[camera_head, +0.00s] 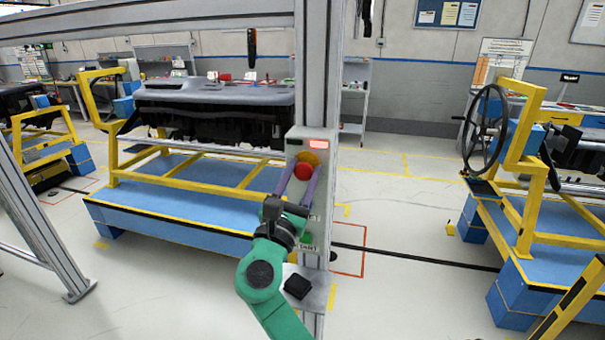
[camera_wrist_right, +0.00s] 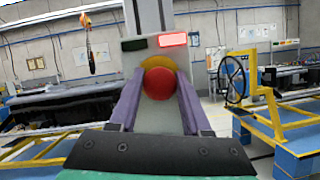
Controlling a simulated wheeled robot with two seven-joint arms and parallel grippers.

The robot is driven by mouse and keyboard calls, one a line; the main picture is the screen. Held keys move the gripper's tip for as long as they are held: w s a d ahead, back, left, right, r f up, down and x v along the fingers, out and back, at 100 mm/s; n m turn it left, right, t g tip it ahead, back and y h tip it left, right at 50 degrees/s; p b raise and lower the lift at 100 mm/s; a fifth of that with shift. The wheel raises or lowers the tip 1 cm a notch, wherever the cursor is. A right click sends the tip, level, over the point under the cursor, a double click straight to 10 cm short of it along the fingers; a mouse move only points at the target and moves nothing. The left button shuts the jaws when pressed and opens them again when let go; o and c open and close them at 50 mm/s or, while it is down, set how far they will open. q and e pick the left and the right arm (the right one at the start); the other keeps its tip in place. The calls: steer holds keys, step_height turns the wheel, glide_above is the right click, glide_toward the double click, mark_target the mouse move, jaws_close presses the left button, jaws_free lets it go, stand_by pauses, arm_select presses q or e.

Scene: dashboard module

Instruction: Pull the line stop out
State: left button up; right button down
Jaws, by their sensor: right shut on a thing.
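The line stop is a red round button (camera_head: 303,171) with a yellow surround, on a grey control box (camera_head: 315,147) fixed to a metal post. It also shows in the right wrist view, where the red button (camera_wrist_right: 159,83) sits between the purple fingers. My right gripper (camera_head: 304,171) reaches up from below, its fingers on the left and right sides of the button, shut on it. In the right wrist view the fingertips of this gripper (camera_wrist_right: 158,80) meet the button's sides. A red lamp (camera_wrist_right: 173,40) is lit above the button. My left gripper is not in view.
The metal post (camera_head: 318,60) stands upright behind the box. A small shelf with a black object (camera_head: 297,286) is below. A blue and yellow cart with a dashboard (camera_head: 215,92) stands left, and another cart with a steering wheel (camera_head: 487,127) stands right.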

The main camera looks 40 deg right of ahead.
steer(key=shift+s+a, duration=0.25)
steer(key=shift+a, duration=0.1)
steer(key=shift+f, duration=0.15)
steer(key=shift+c, duration=1.7)
jaws_free()
steer(key=shift+s+a, duration=0.1)
steer(key=shift+a, duration=0.05)
